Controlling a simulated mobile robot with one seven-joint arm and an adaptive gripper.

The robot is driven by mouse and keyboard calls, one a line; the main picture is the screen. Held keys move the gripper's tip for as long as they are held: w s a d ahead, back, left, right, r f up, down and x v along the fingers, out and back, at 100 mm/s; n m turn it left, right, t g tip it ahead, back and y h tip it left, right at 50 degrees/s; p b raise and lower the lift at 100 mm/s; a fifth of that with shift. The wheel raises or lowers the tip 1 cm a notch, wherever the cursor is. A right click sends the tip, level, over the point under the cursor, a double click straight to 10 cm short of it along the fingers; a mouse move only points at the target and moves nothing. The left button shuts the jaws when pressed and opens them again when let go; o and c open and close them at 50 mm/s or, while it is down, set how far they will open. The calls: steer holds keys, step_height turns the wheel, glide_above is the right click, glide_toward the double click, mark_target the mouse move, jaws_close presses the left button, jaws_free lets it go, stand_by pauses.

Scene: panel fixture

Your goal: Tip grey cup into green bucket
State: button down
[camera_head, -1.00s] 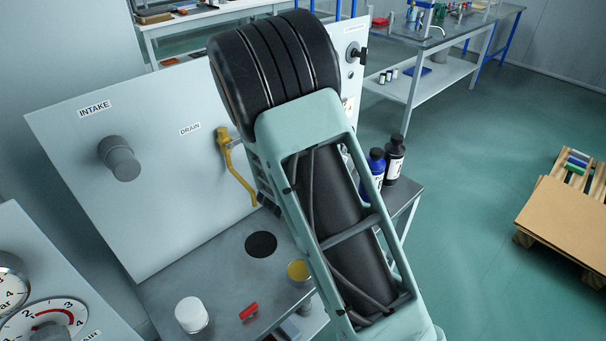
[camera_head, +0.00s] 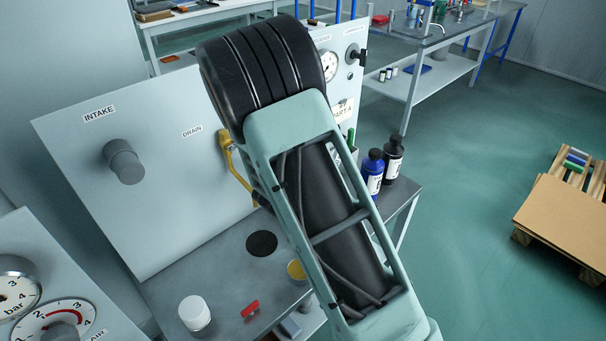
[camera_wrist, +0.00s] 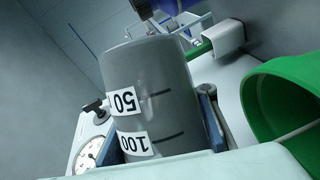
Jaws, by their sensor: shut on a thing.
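The grey cup (camera_wrist: 150,75) fills the middle of the wrist view, with white 50 and 100 labels that read upside down there. My gripper (camera_wrist: 160,128) is shut on it, with a finger at either side. The green bucket (camera_wrist: 285,105) is at the right edge of the wrist view, beside the cup and apart from it in the picture, its round opening partly in view. The cup's contents do not show. In the head view my arm hides my gripper and the cup, and I cannot make out the bucket there.
The upright panel (camera_head: 160,215) stands behind my arm, with a grey knob (camera_head: 124,162) and a yellow drain lever (camera_head: 232,160). A white-capped container (camera_head: 194,313) and a red object (camera_head: 250,309) are on the bench. Blue (camera_head: 374,172) and black (camera_head: 393,158) bottles stand right of my arm.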

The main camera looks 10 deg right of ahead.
steer(key=shift+w+a+r+p, duration=0.15)
steer(key=shift+a+r+p, duration=0.15)
steer(key=shift+r+p, duration=0.2)
steer(key=shift+a+r+n+h+p, duration=0.15)
steer(key=shift+r+n+h+p, duration=0.15)
steer(key=shift+r+n+p, duration=0.85)
stand_by(0.5)
